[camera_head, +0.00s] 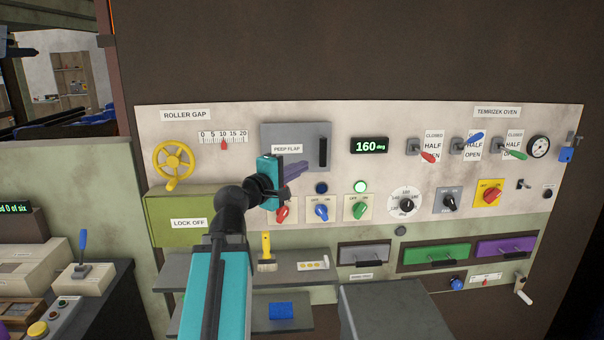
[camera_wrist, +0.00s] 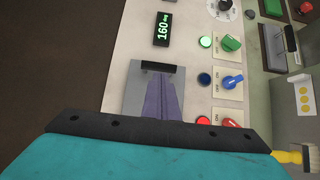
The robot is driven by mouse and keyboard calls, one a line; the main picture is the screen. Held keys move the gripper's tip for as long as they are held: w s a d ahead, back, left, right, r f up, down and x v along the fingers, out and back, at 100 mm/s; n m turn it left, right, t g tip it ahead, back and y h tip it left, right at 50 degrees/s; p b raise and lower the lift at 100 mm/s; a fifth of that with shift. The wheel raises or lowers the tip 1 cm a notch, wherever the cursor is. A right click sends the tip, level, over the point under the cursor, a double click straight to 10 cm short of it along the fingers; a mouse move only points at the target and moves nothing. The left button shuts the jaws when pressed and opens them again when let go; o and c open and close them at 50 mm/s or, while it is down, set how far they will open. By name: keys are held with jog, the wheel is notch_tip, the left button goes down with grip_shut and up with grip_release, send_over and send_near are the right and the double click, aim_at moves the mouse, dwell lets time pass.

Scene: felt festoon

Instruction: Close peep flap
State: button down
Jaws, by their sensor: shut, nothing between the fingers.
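The peep flap (camera_head: 290,132) is a grey plate on the pale panel, with a black upright handle (camera_head: 323,152) at its right edge and a "PEEP FLAP" label over it. It looks about flat against the panel; I cannot tell if there is a gap. My gripper (camera_head: 304,168), with purple fingers, is shut and empty in front of the flap's lower part, left of and below the handle. In the wrist view the fingers (camera_wrist: 160,85) overlap the flap (camera_wrist: 136,100) and point towards its handle (camera_wrist: 162,67). I cannot tell if they touch it.
A yellow handwheel (camera_head: 173,161) is at the left. Below the flap are red (camera_head: 283,214), blue (camera_head: 321,209) and green (camera_head: 360,207) knobs. A 160 deg display (camera_head: 369,146) is to the right. Shelves (camera_head: 345,279) with a brush (camera_head: 266,252) stick out below.

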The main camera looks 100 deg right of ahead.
jog(key=shift+b+v, duration=1.55)
jog(key=shift+b, duration=0.7)
jog(key=shift+s+a, duration=0.15)
